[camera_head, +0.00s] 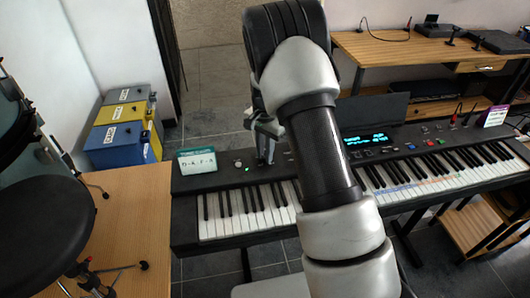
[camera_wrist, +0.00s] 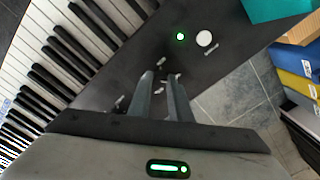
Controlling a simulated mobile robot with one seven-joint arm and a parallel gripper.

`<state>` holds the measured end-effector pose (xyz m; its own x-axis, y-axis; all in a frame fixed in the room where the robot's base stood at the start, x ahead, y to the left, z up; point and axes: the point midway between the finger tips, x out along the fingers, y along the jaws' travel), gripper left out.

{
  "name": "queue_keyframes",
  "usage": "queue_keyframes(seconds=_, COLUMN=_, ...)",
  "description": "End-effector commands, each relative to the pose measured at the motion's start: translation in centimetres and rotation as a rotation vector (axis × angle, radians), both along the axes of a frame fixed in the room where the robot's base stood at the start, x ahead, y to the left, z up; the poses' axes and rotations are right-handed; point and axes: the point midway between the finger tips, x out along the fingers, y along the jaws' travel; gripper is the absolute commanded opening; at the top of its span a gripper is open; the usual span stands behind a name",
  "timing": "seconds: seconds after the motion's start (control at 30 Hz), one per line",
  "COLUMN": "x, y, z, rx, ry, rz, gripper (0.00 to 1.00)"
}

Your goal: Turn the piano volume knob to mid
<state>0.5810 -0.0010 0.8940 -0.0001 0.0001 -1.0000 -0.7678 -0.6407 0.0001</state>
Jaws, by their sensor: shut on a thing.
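The black electric piano (camera_head: 222,181) stretches across the middle of the head view, with a lit display (camera_head: 366,139). My gripper (camera_head: 263,163) points down at its control panel, left of the display. In the wrist view my gripper (camera_wrist: 161,78) has its two narrow fingers close together over the panel, shut on a small knob (camera_wrist: 163,77) that they partly hide. Its pointer setting cannot be read. Several small grey controls (camera_wrist: 128,83) lie beside the fingers. A green light (camera_wrist: 180,36) and a round white button (camera_wrist: 204,38) sit farther along the panel.
A green-edged card (camera_head: 198,161) stands on the piano's left end. Blue, yellow and grey boxes (camera_head: 118,137) stand behind the wooden table (camera_head: 135,205). A wooden desk (camera_head: 400,48) is at the back right. My arm covers the middle of the keyboard.

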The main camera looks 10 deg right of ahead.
Motion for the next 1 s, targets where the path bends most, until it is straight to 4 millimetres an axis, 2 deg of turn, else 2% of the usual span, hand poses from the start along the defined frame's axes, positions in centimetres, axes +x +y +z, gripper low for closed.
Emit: queue_keyframes(seconds=1.0, x=0.02, y=0.04, z=0.19, rx=-0.001, ry=-0.001, rz=-0.964, gripper=0.00)
